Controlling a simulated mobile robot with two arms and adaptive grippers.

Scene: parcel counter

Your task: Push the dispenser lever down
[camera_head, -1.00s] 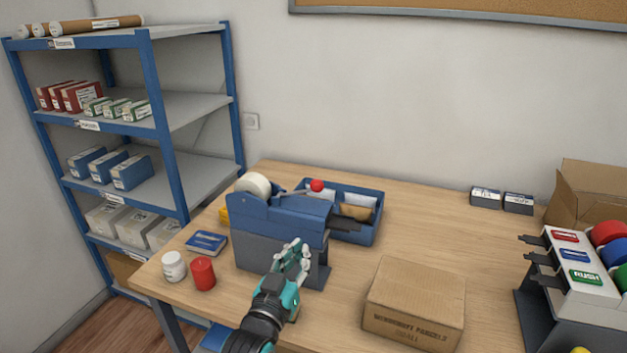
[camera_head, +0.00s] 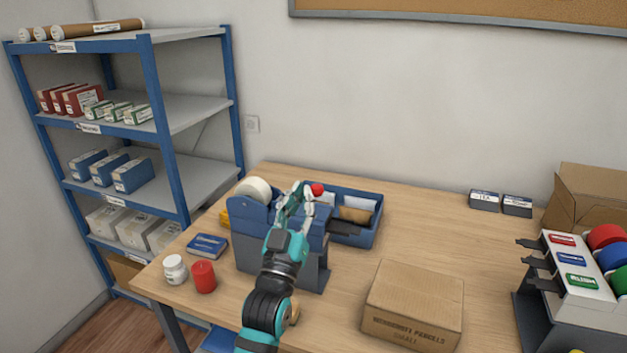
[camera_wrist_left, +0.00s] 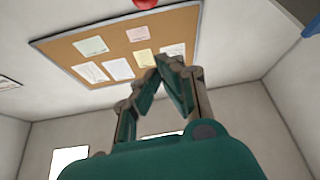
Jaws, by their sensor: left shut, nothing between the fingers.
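The blue and grey tape dispenser (camera_head: 250,245) stands on the left part of the table, with a white tape roll on top. Its lever ends in a red ball knob (camera_head: 317,189), raised above the dispenser's right side; most of the lever arm is hidden behind my gripper. The knob also shows at the top edge of the left wrist view (camera_wrist_left: 146,3). My left gripper (camera_head: 303,190) is shut and empty, in front of the dispenser, with its fingertips pointing up just left of the knob in the picture. I cannot tell whether they touch. My right gripper is not in view.
A blue tray (camera_head: 368,233) with parcels and papers sits behind the dispenser. A cardboard box (camera_head: 413,300) stands to its right. A red cylinder (camera_head: 203,276), a white jar (camera_head: 175,269) and a blue box (camera_head: 207,245) are at the left.

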